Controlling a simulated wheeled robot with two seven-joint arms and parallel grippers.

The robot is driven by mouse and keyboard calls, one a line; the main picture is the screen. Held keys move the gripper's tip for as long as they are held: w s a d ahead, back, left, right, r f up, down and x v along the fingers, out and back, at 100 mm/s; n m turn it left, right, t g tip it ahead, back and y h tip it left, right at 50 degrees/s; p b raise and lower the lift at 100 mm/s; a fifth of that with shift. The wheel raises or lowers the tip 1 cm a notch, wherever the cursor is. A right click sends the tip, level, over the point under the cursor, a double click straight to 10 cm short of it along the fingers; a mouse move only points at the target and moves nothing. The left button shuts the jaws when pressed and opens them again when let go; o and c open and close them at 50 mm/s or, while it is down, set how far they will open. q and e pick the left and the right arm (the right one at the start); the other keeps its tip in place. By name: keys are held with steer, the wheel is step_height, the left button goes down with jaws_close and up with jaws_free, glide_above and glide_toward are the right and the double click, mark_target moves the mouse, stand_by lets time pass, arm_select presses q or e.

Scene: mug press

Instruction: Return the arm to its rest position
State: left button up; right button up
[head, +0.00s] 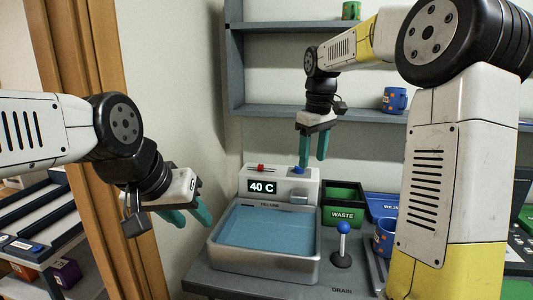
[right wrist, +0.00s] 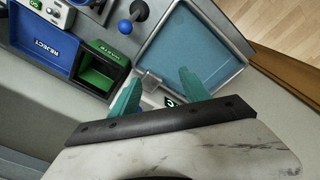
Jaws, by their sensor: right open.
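My right gripper (head: 312,163) is open and empty, pointing down in front of the shelf wall. In the head view its fingertips appear just above the top of the basin unit (head: 309,187), by its blue button (head: 297,170); I cannot tell whether they touch it. In the right wrist view the open fingers (right wrist: 160,76) have nothing between them but the unit's edge behind. My left gripper (head: 194,224) is at the left, its two teal fingers apart and empty, left of the basin.
The basin (head: 310,262) holds blue water; its display reads 40 C. A blue-knobbed lever (head: 343,228), a green waste bin (head: 343,215) and a blue reject bin (right wrist: 45,48) stand nearby. A blue mug (head: 384,238) is partly hidden by my right arm. Shelf mugs (head: 394,100) sit behind. A wooden post (head: 95,130) stands left.

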steer(key=s+f+m+t+y, duration=0.1)
steer(key=s+m+t, duration=0.1)
steer(key=s, duration=1)
steer(key=s+d+f+m+t+y, duration=0.1)
steer(key=s+m, duration=0.4)
steer(key=s, duration=0.7)
steer(key=shift+s+d+f+t, duration=0.25)
steer(key=shift+s+f+t, duration=0.2)
steer(key=shift+t, duration=0.55)
